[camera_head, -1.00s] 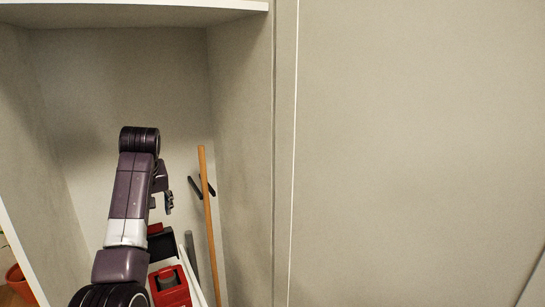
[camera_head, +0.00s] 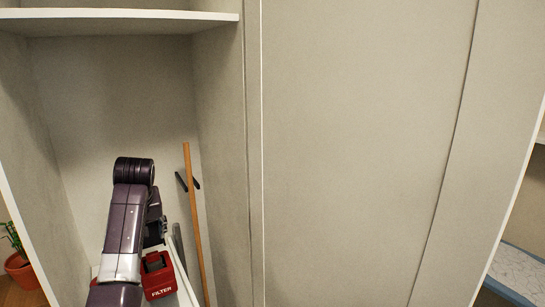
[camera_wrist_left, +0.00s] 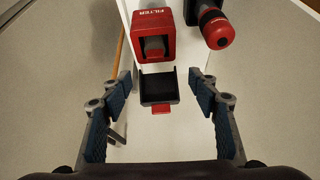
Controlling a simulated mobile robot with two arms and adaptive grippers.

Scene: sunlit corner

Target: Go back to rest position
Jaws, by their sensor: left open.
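My left gripper (camera_wrist_left: 160,105) is open in the left wrist view, its two blue-padded fingers wide apart with nothing held between them. In the head view my left arm reaches into an open closet, and the gripper (camera_head: 158,225) shows only in part beside the arm. Beyond the fingertips in the wrist view are a red box marked FILTER (camera_wrist_left: 152,35) and a small black tray with a red tab (camera_wrist_left: 158,88). The red FILTER box also shows below the gripper in the head view (camera_head: 158,278). My right gripper is not in view.
A wooden stick (camera_head: 196,225) leans in the closet close right of my arm. A white shelf (camera_head: 120,20) spans above. Closet walls flank the arm, and a large closed panel (camera_head: 360,150) fills the middle. A potted plant (camera_head: 20,265) stands at lower left outside. A red-and-black device (camera_wrist_left: 217,28) is near the box.

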